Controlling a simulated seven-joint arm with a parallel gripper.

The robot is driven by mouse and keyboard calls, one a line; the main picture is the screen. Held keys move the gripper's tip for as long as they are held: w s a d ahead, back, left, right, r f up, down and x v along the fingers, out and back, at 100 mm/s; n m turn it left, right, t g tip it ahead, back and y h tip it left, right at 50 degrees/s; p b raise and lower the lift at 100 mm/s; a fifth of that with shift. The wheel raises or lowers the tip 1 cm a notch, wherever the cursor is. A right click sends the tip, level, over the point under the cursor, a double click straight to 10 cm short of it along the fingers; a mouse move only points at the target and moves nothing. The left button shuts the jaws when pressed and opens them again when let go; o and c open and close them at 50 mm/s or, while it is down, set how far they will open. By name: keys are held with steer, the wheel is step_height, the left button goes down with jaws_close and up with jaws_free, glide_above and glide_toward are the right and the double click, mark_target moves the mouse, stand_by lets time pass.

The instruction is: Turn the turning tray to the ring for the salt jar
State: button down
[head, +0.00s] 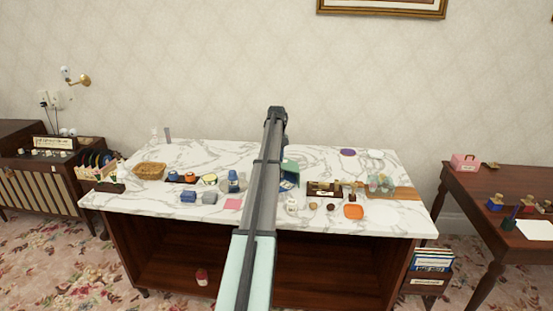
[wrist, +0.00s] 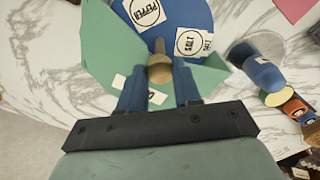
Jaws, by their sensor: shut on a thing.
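The turning tray (wrist: 188,14) is a blue disc on a green base (wrist: 100,58) in the wrist view. A white ring label reading PEPPER (wrist: 146,12) lies at its upper left, and one reading SALT (wrist: 189,42) at its right. A smaller white SALT tag (wrist: 207,42) sits beside that ring near the disc's edge. A wooden peg (wrist: 160,66) stands on the disc. My gripper (wrist: 160,74) is shut on the peg, one blue finger on each side. A label on the green part is partly hidden by my fingers. In the head view my arm covers most of the tray.
A blue jar (head: 233,186) stands left of my arm, with a pink square (head: 233,204) nearby. A wicker basket (head: 150,171) is at the left. A wooden rack (head: 325,189) and an orange dish (head: 353,212) are at the right. The back of the marble top is mostly clear.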

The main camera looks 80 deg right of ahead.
steer(key=shift+n, duration=6.6)
steer(key=c, duration=0.8)
jaws_free()
steer(key=shift+r, duration=0.15)
step_height(320, 180, up, 14)
steer(key=shift+f, duration=0.2)
